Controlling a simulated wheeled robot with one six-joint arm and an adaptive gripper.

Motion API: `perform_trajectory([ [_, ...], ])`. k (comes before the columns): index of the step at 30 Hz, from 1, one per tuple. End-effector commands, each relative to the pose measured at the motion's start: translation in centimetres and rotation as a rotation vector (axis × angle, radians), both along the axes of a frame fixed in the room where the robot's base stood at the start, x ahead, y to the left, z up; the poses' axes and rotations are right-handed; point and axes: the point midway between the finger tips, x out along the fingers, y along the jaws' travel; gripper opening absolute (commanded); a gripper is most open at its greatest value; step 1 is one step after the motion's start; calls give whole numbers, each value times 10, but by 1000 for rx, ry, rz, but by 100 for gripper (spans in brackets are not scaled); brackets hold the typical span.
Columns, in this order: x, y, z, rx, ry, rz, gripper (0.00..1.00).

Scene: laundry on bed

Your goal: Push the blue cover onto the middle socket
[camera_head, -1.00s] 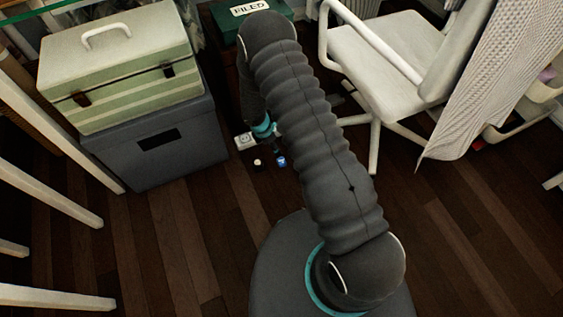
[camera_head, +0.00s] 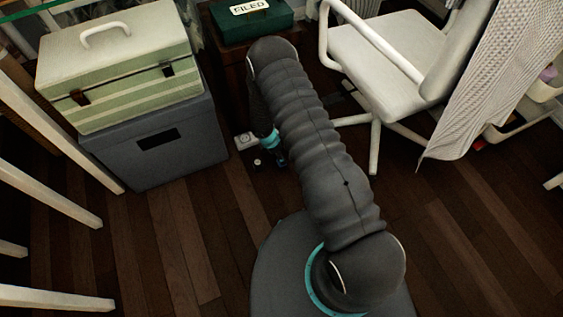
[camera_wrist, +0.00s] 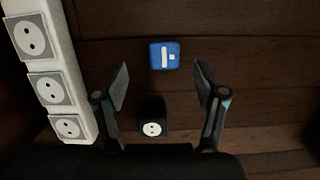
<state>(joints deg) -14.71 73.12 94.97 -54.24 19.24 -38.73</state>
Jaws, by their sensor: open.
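The blue cover (camera_wrist: 164,55) lies on the dark wooden floor, just ahead of and between my gripper's fingertips in the wrist view. It has white marks on its top. My gripper (camera_wrist: 161,80) is open and empty, its fingers spread wide. A white socket strip with several sockets stands at the left of the wrist view; its middle socket (camera_wrist: 50,89) shows two holes and no cover. The strip (camera_head: 244,141) is partly visible in the head view. There my gripper (camera_head: 275,160) is low over the floor, and the blue cover is hidden or too small to tell.
A small black block with a white socket face (camera_wrist: 152,128) lies between my finger bases; it also shows in the head view (camera_head: 257,162). A grey box (camera_head: 155,145) with a striped case (camera_head: 120,70) stands left. A white chair (camera_head: 385,60) stands right.

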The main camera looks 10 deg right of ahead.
Motion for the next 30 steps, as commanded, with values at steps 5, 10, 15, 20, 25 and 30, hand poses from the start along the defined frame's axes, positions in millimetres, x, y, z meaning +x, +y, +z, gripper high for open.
perform_trajectory([
  [5, -3, -1, -15, -1, 2, 0, 71],
  [10, -5, -5, -39, 0, 2, -1, 71],
  [15, -3, -8, -51, 0, 0, -1, 71],
  [20, -3, -8, -52, 0, -1, 0, 71],
  [25, -3, -8, -52, 0, 0, 0, 71],
  [30, -3, -8, -52, 0, 0, 0, 36],
])
